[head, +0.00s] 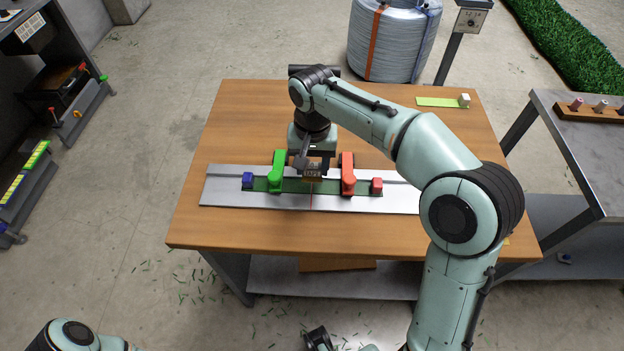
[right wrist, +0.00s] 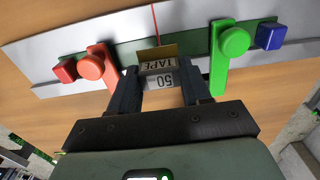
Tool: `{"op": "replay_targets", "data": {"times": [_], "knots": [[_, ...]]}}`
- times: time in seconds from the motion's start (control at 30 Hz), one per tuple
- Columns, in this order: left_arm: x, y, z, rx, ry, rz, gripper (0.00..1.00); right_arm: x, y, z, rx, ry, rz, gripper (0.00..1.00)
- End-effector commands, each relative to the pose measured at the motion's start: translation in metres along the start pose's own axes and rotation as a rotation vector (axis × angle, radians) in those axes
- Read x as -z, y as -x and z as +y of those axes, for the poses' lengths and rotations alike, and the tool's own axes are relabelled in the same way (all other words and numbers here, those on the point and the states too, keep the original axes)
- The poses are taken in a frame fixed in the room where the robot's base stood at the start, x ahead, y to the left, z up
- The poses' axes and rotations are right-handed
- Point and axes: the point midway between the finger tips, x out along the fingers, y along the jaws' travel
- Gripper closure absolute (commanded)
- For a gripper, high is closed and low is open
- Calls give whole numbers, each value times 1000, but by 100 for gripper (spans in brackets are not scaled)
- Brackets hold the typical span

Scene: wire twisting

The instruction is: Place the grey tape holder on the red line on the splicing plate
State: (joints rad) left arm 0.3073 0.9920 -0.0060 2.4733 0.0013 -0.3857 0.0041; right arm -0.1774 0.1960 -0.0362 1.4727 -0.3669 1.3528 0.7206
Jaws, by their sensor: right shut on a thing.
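My right gripper (head: 313,163) points down over the splicing plate (head: 222,187) and is shut on the grey tape holder (head: 312,175). In the right wrist view the holder (right wrist: 160,72), marked "TAPE" and "50", sits between both fingers (right wrist: 160,92). The red line (head: 311,203) shows on the silver plate in front of the holder. In the right wrist view the red line (right wrist: 155,22) runs up to the holder's far edge. The holder hides the line beneath it; I cannot tell whether it touches the plate. My left gripper's fingers are not visible.
A green clamp (head: 277,172) stands left of the holder and a red clamp (head: 347,174) right, both close. A blue block (head: 247,180) and a red block (head: 376,186) sit at the ends of the green strip. The wooden table's (head: 250,115) back left is clear.

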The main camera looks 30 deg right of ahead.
Motion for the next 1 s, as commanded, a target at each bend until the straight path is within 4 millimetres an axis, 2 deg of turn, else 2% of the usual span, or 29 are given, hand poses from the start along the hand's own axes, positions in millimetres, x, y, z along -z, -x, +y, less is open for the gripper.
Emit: {"op": "replay_targets", "data": {"times": [0.17, 0.4, 0.83, 0.87, 0.9, 0.93, 1.0], "knots": [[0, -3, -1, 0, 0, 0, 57, 0, -16, 0, -1, 0, 0, 81], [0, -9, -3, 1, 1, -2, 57, 0, -49, 1, -2, -1, -1, 81], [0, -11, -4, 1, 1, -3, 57, 0, -55, 0, 0, 0, 1, 81], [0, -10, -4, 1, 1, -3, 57, 0, -55, 0, 0, 0, 1, 46], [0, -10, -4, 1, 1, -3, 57, 0, -54, 0, 0, 0, 1, 33], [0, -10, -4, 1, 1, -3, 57, 0, -54, 0, 0, 0, 1, 27], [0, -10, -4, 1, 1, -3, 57, 0, -54, 0, 0, 0, 1, 27]]}}
